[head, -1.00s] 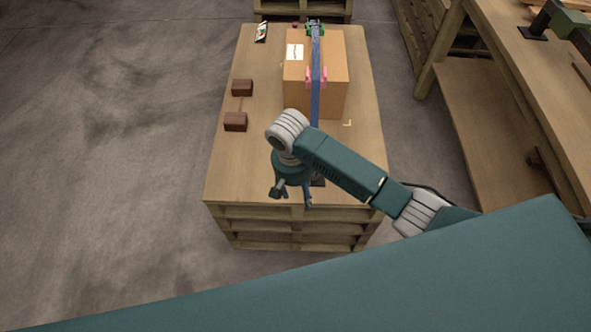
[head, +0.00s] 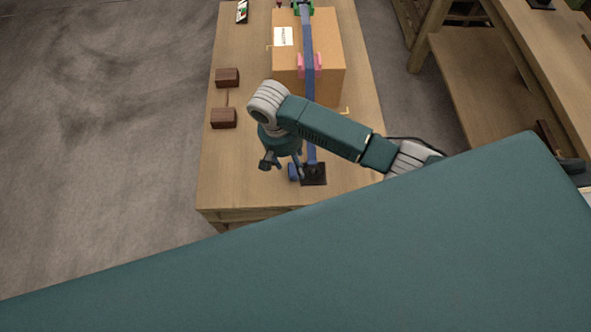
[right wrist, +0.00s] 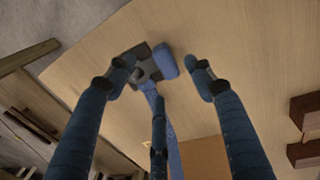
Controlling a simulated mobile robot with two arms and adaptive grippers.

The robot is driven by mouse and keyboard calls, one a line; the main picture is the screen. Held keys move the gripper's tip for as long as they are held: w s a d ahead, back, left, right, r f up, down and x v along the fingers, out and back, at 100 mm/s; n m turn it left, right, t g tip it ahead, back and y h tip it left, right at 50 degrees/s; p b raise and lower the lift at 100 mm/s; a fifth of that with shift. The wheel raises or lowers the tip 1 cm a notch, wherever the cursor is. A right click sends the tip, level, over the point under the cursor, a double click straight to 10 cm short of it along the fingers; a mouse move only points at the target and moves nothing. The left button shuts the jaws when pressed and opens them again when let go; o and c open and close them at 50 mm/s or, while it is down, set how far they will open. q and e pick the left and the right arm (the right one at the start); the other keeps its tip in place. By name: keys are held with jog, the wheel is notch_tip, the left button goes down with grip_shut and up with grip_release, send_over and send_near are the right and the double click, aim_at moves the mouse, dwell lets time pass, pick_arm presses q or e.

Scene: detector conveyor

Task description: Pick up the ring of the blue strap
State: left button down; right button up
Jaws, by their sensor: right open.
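The blue strap (head: 309,85) runs over a cardboard box (head: 328,60) and down to the near end of the wooden table. Its near end lies by a dark square plate (head: 314,174). A blue loop that looks like the ring (head: 293,172) sits just left of the plate; it also shows in the right wrist view (right wrist: 166,62). My right gripper (head: 283,167) is open and empty above the table beside the loop, partly covering it. In the right wrist view the loop appears between the spread fingers, apart from them. My left gripper is out of view.
Pink clips (head: 309,66) sit at the strap on the box. Two brown blocks (head: 223,118) joined by a thin bar lie at the left. A wooden bench (head: 540,60) stands at the right. The table's left front is clear.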

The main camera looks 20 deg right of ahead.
aim_at(294, 169)
jog(key=shift+d+f, duration=0.1)
jog(key=shift+f, duration=0.3)
jog(key=f, duration=0.3)
jog(key=shift+d+f, duration=0.25)
jog(key=shift+f, duration=0.55)
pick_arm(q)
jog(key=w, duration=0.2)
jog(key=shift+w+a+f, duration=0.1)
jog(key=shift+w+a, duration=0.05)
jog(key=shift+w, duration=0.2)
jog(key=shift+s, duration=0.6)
pick_arm(e)
grip_shut()
jog(key=shift+r, duration=0.1)
